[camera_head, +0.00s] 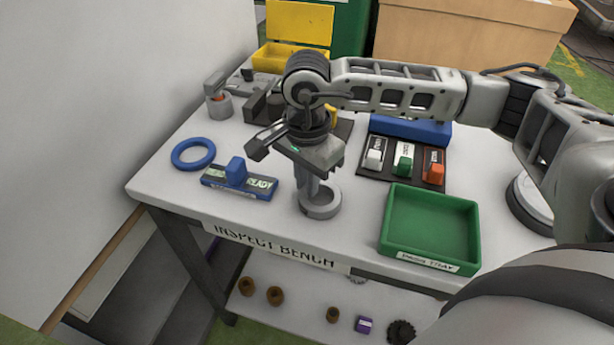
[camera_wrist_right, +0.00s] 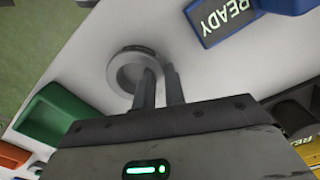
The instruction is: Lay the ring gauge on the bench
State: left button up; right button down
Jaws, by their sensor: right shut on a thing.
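The ring gauge (camera_head: 322,212) is a grey ring near the front middle of the white bench (camera_head: 345,232). It also shows in the right wrist view (camera_wrist_right: 117,73), where the fingers meet one side of its rim. My right gripper (camera_head: 309,188) points down and is shut on the ring's rim; its fingers show in the wrist view (camera_wrist_right: 158,88). The ring lies about flat, at or just above the bench top; I cannot tell whether it touches. My left gripper is not in view.
A blue ring (camera_head: 193,154) and a READY slide block (camera_head: 240,184) lie to the left. A green tray (camera_head: 430,225) stands to the right. Behind are a panel of coloured switches (camera_head: 403,162) and grey fixtures (camera_head: 265,103). The bench's front edge is close to the ring.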

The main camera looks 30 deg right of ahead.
jog(key=c, duration=1.5)
grip_release()
jog(key=shift+f, duration=0.1)
jog(key=shift+o, duration=0.2)
notch_tip(320, 180, up, 12)
jog(key=b, duration=0.1)
